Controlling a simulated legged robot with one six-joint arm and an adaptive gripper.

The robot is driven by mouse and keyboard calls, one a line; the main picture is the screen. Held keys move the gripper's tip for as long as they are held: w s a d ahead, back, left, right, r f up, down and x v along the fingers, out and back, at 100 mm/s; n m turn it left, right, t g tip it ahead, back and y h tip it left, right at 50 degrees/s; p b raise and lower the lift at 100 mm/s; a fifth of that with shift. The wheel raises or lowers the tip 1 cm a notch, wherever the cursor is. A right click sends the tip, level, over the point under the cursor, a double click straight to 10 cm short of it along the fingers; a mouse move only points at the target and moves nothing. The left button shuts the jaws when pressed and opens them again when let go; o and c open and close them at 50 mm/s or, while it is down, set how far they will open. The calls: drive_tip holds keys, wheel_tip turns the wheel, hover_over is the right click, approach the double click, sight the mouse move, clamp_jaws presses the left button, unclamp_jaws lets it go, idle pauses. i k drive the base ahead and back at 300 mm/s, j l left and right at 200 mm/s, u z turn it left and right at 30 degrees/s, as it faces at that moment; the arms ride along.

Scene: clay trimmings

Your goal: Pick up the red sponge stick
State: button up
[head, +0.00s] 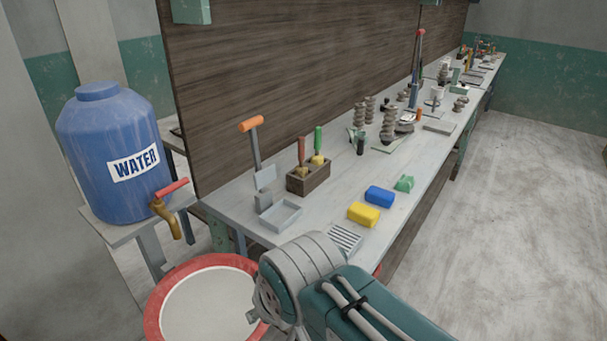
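The red sponge stick (302,150) stands upright in a brown wooden holder (308,184) on the near part of the long grey workbench (330,205). Its handle is brownish red and points up, with a yellow sponge part low down at the holder's top. A green-handled sponge stick (318,139) stands in the same holder, just to its right. The lower ends of both sticks are hidden in the holder. My arm's links fill the bottom middle of the head view, in front of the bench. My gripper is not visible.
On the bench are a grey tray (281,216), an orange-handled tool (256,150), a slotted grey block (344,239), a yellow block (363,214) and a blue block (379,196). A water barrel (107,150) and red-rimmed basin (160,300) are left. The floor right is clear.

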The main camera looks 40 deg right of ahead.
sight(301, 171)
drive_tip(key=k+l+u, duration=0.15)
drive_tip(key=k+l, duration=0.25)
drive_tip(key=l, duration=0.15)
drive_tip(key=k+l+u, duration=0.15)
drive_tip(key=k+l, duration=0.25)
drive_tip(key=l, duration=0.15)
drive_tip(key=l+u, duration=0.2)
drive_tip(key=l, duration=0.75)
drive_tip(key=k+l+u, duration=0.1)
drive_tip(key=l+u, duration=0.15)
drive_tip(key=l, duration=0.7)
